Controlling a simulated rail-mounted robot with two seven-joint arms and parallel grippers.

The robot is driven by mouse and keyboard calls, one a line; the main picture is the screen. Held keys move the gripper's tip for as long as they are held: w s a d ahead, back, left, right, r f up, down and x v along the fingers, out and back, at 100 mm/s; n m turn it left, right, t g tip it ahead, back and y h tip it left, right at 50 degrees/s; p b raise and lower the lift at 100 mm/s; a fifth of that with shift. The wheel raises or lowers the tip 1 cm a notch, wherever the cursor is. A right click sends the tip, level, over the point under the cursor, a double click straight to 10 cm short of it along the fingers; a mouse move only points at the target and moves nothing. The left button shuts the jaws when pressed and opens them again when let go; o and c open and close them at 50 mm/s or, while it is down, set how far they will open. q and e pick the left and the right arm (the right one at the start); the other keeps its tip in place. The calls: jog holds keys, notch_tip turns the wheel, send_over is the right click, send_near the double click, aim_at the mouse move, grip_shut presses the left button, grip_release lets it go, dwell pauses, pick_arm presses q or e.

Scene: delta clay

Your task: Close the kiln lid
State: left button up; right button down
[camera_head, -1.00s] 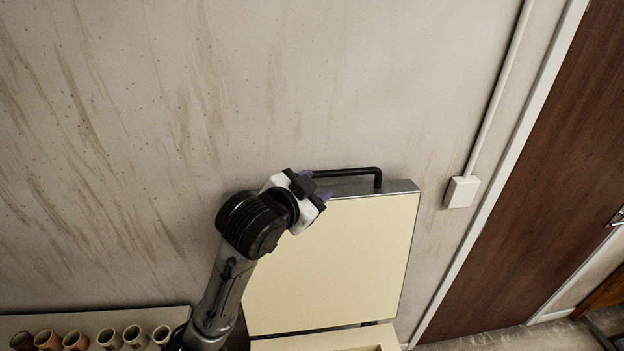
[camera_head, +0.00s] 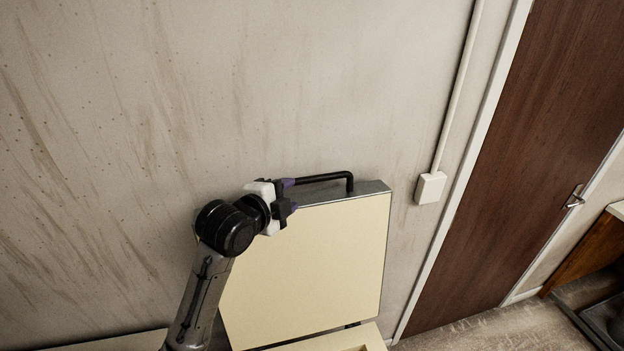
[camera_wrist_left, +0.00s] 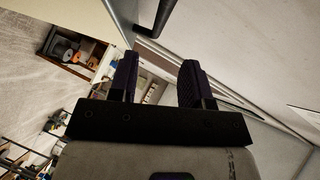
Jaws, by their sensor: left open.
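The kiln lid (camera_head: 318,262) stands raised, its cream inner face turned toward me, close to the wall. A black bar handle (camera_head: 325,178) runs along its top edge. My left gripper (camera_head: 290,194) is at the left end of the handle, by the lid's top edge. In the left wrist view my left gripper (camera_wrist_left: 160,82) is open, with nothing between its two dark fingers. The handle (camera_wrist_left: 166,14) shows there beyond the fingertips. The gripper and arm hide the lid's upper left part. Part of the kiln body's cream rim (camera_head: 368,338) shows below the lid. My right gripper is not in view.
The stained wall (camera_head: 300,90) is right behind the lid. A white box with a conduit (camera_head: 430,187) is on the wall to the right. A brown door (camera_head: 500,170) is farther right. A pale shelf edge (camera_head: 110,343) shows at the lower left.

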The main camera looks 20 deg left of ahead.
aim_at(312, 181)
pick_arm(q)
jog(key=p+x, duration=0.1)
jog(key=x, duration=0.8)
jog(key=shift+w+d+p, duration=0.1)
jog(key=shift+w+p, duration=0.2)
jog(key=shift+w+d+f, duration=0.2)
jog(key=shift+w+f, duration=0.05)
jog(key=shift+w, duration=0.35)
grip_shut()
